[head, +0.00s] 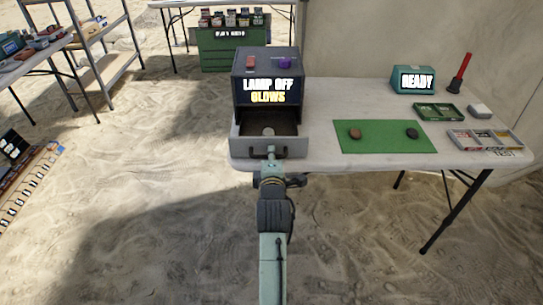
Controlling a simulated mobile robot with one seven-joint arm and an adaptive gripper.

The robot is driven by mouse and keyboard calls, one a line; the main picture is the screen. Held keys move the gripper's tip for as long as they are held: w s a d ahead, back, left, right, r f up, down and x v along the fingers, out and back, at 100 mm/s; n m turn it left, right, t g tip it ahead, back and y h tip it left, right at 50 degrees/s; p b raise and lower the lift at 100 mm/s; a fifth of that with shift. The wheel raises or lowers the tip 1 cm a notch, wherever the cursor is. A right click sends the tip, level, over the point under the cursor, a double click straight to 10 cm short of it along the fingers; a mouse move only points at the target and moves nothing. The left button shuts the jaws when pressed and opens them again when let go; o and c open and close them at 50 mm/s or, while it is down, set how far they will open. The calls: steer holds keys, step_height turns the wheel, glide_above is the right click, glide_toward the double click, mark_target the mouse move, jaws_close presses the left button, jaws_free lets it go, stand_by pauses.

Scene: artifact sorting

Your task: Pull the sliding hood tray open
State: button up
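The hood (265,83) is a dark box at the left end of the white table. Its front reads "LAMP OFF" and "GLOWS", and a red and a purple control sit on top. The sliding tray (241,143) sticks out from under the hood toward me, open at the top. A dark handle (268,152) is on the tray's front wall. My gripper (270,161) is at the handle, seen from behind. Its fingers are too small and too overlapped to tell whether they grip the handle.
On the white table (330,98) right of the hood are a green mat (385,143) with two dark stones, a "READY" box (413,80), a green tray (438,112), a grey sorting tray (486,140) and a red-handled tool (461,72). Open sand lies in front.

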steer(key=shift+o, duration=1.3)
steer(key=v, duration=0.7)
steer(key=shift+s, duration=0.3)
